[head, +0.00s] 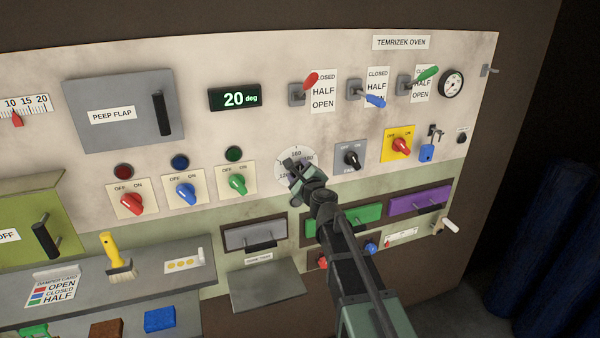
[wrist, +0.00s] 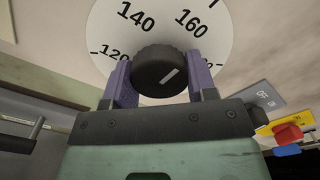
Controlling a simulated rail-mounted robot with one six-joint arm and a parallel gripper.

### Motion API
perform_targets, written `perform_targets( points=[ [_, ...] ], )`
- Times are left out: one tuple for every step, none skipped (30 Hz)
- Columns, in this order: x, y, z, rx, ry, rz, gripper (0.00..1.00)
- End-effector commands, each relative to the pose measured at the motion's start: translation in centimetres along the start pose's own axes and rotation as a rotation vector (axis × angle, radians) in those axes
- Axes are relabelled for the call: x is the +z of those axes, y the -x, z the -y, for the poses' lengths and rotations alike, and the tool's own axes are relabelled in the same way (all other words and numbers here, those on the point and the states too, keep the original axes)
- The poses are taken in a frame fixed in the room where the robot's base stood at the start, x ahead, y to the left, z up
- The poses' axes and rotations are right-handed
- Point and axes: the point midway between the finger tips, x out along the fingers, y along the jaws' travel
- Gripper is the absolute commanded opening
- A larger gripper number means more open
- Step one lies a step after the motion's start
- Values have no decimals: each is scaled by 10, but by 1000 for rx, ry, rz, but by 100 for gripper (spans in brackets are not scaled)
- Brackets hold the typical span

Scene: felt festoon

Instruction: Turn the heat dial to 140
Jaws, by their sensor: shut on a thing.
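The heat dial is a black round knob (wrist: 162,72) on a white scale disc (wrist: 165,28). The wrist view shows 120, 140 and 160 printed around it, and a partly hidden number at the right. The knob's white pointer line slants up and right, towards the 160 side, not at 140. My gripper (wrist: 162,85) is shut on the knob, one purple finger on each side. In the head view my gripper (head: 300,175) covers the knob and part of the scale disc (head: 283,158).
A display (head: 234,98) reads 20 deg. Close right of the dial are a black switch (head: 351,158) and a red knob on a yellow plate (head: 400,146). A green OFF/ON switch (head: 237,184) is at the left. Drawers, including a green one (head: 358,215), sit below my arm.

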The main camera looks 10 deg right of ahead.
Motion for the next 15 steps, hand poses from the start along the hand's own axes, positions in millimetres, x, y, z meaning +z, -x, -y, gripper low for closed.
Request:
perform_targets(
  points=[
    [0,0,0,0,6,0,28],
    [0,0,0,0,11,0,28],
    [0,0,0,0,21,0,28],
    [0,0,0,0,31,0,28],
    [0,0,0,0,41,0,28],
    [0,0,0,0,56,0,28],
    [0,0,0,0,71,0,28],
    [0,0,0,0,86,0,28],
    [0,0,0,0,109,0,28],
    [0,0,0,0,129,0,28],
    [0,0,0,0,148,0,28],
    [0,0,0,0,178,0,28],
    [0,0,0,0,202,0,28],
    [0,0,0,0,227,0,28],
    [0,0,0,0,262,0,28]
  ],
)
